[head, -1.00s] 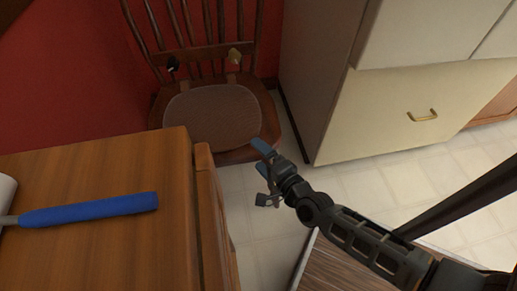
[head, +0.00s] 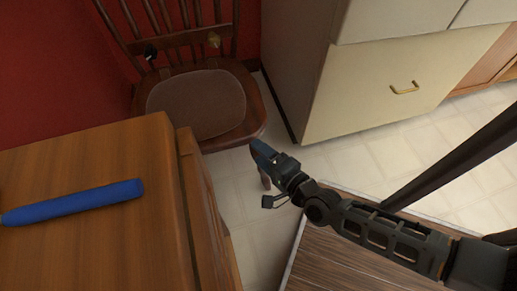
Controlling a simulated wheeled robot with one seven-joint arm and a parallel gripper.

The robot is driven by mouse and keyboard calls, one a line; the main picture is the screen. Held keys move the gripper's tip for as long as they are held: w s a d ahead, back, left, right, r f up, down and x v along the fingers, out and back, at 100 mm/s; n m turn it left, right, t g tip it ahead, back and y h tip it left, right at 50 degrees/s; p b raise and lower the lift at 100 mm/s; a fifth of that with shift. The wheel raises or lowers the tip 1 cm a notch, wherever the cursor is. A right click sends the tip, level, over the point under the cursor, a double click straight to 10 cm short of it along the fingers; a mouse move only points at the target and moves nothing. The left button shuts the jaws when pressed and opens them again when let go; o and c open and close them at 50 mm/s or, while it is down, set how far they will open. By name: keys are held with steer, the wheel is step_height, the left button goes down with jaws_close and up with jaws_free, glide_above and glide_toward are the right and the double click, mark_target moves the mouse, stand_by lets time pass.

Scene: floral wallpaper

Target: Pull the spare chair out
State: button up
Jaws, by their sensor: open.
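The spare chair (head: 238,88) is brown wood with a spindle back and a tied-on seat cushion (head: 197,104). It stands in the corner against the red wall, at the top left of the head view. The wooden cabinet in front hides part of its lower left side. My gripper (head: 259,163) is open and empty, in front of the chair's front right seat corner and overlapping its lower edge in the picture. I cannot tell whether it touches the chair; a finger points down over the floor.
A wooden cabinet (head: 100,250) with a blue-handled tool (head: 75,202) on top fills the lower left. A cream cabinet (head: 390,90) stands close to the chair's right. A dark wood-topped surface (head: 345,262) lies under my arm. Pale tiled floor (head: 340,160) is open between them.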

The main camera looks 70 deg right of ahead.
steer(key=shift+s+a, duration=0.15)
steer(key=shift+s, duration=0.1)
stand_by(0.6)
